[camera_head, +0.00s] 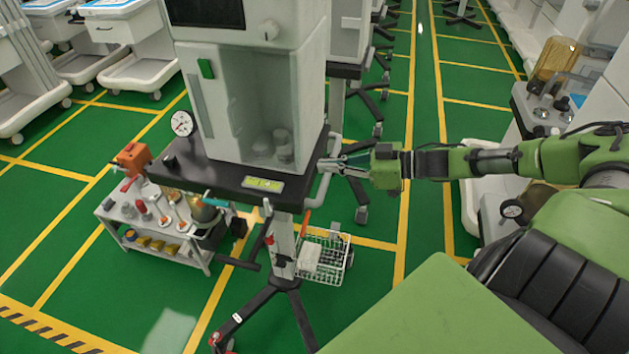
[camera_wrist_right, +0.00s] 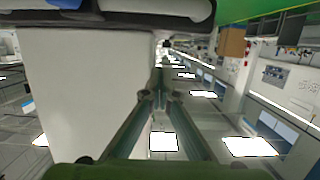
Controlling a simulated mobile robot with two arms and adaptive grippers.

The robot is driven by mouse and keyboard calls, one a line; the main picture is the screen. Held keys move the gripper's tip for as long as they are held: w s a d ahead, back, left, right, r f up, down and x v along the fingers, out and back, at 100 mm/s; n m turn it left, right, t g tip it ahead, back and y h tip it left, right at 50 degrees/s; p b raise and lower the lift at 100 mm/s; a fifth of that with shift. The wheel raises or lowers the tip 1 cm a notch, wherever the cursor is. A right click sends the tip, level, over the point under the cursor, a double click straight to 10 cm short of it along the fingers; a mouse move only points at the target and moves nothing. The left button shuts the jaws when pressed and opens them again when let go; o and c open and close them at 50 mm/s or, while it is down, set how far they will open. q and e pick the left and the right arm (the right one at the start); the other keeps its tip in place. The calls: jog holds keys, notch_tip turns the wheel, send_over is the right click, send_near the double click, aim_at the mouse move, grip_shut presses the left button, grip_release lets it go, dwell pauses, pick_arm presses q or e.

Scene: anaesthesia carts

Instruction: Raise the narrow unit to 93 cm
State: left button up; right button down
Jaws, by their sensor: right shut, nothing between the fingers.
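The narrow unit (camera_head: 259,105) stands in the middle of the head view, a pale cabinet on a dark shelf (camera_head: 210,182) carried by a grey column (camera_head: 284,245) on dark legs. A small yellow-green label (camera_head: 262,184) is on the shelf's front edge; I cannot read a height from it. Levers with red parts show beside the column. My right gripper (camera_head: 334,163) is shut and empty at the unit's right side, by the pale side handle (camera_head: 323,187); I cannot tell whether it touches. In the wrist view its fingers (camera_wrist_right: 159,92) lie together beside a pale panel. My left gripper is out of view.
A low trolley with tools (camera_head: 160,225) stands left of the unit. A wire basket (camera_head: 323,257) hangs at the column's right. White carts (camera_head: 125,55) stand at the back left, and more equipment lines the right. Green floor at the front left is open.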

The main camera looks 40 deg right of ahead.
aim_at(315, 173)
jog(key=shift+x, duration=1.05)
jog(key=f, duration=0.3)
jog(key=w+f, duration=0.1)
jog(key=shift+a+f, duration=0.15)
jog(key=shift+a, duration=0.25)
